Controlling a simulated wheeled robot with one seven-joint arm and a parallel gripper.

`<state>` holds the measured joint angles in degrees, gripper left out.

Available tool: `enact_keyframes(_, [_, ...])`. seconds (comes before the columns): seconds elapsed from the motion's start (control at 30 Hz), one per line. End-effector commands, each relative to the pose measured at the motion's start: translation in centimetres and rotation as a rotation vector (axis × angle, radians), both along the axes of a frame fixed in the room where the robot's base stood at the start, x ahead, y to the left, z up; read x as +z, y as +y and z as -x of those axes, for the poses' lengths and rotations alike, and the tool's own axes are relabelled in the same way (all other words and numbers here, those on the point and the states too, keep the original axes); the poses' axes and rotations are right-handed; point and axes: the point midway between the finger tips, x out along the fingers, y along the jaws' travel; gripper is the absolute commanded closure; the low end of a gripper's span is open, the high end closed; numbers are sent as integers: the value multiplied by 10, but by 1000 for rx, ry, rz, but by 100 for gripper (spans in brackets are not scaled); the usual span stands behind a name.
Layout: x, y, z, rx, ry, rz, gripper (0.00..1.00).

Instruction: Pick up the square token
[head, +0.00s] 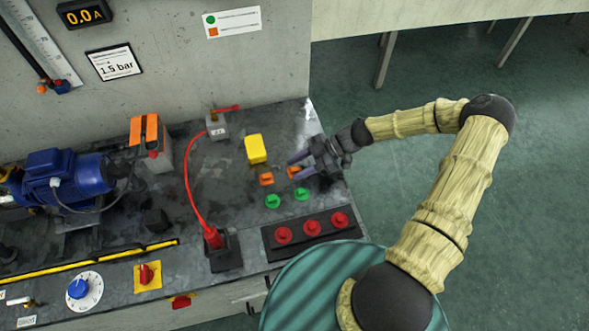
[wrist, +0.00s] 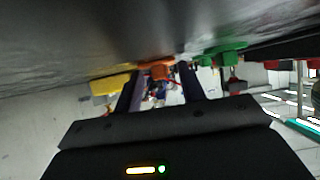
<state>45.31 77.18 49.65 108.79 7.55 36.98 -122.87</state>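Two orange square tokens lie on the dark bench top in the head view, one at the left (head: 266,179) and one at the right (head: 292,172). My gripper (head: 294,167) is low over the bench at the right, its two fingers apart and pointing left. The right token lies at the fingertips and is partly covered by them. In the wrist view an orange token (wrist: 155,72) shows between the open fingers (wrist: 159,76). I cannot tell whether the fingers touch it.
Two green tokens (head: 272,201) lie just in front. A yellow block (head: 256,149) stands behind the orange tokens. A panel with three red buttons (head: 312,227) is at the front edge. A red cable (head: 188,185) and a blue pump (head: 65,180) are to the left.

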Motion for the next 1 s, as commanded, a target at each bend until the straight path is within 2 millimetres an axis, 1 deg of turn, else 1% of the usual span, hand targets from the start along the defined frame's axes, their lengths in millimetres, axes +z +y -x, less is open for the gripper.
enact_keyframes(0.43, [0, -1, 0, -1, 0, 0, 60])
enact_keyframes(0.57, [0, -1, 0, -1, 0, 0, 86])
enact_keyframes(0.87, [0, -1, 0, -1, 0, 0, 86])
enact_keyframes(1.0, [6, -1, -1, -1, -1, 1, 86])
